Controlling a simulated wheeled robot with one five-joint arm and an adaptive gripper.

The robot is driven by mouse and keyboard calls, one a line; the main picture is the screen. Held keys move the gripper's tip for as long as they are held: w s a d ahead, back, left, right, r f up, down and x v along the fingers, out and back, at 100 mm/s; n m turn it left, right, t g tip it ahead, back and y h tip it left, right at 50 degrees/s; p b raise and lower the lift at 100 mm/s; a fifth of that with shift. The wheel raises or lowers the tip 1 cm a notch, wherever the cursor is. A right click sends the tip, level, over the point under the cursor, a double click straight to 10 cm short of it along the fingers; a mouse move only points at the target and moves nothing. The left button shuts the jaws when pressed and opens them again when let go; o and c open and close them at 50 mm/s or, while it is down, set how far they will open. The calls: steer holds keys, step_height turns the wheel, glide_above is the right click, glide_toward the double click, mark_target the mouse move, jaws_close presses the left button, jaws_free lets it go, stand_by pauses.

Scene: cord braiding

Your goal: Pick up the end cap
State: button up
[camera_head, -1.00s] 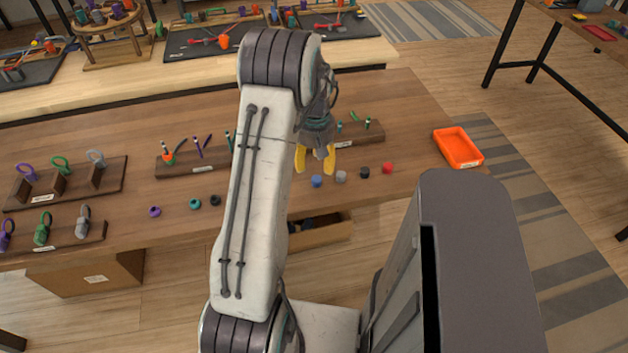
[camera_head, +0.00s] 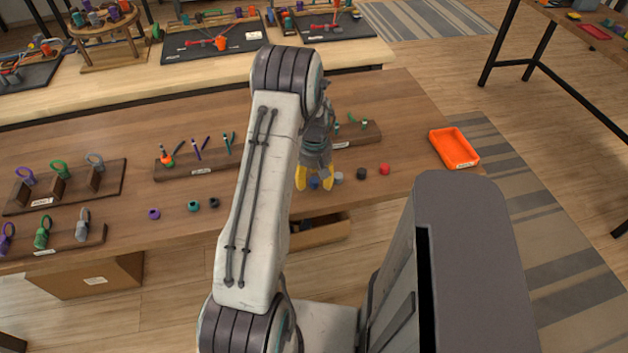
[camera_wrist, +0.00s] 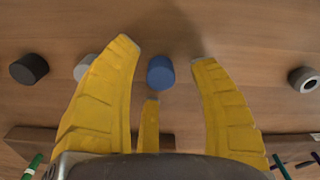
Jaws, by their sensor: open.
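A blue end cap (camera_head: 314,183) stands on the brown workbench (camera_head: 385,105) near its front edge. My gripper (camera_head: 314,182) is over it, with its yellow fingers open and pointing down. In the wrist view the blue cap (camera_wrist: 160,72) is in the gap between the fingertips (camera_wrist: 162,50), with no finger visibly touching it. A grey cap (camera_head: 338,178) is just to the right of my gripper; in the wrist view one finger partly hides it. A black cap (camera_head: 361,173) and a red cap (camera_head: 384,169) stand farther right.
Purple (camera_head: 154,214), teal (camera_head: 194,206) and dark (camera_head: 214,203) pieces lie left along the bench front. A wooden tool rack (camera_head: 200,168) stands behind the caps. An orange tray (camera_head: 454,148) is at the right end.

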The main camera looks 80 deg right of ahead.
steer(key=shift+f, duration=0.35)
steer(key=c, duration=0.9)
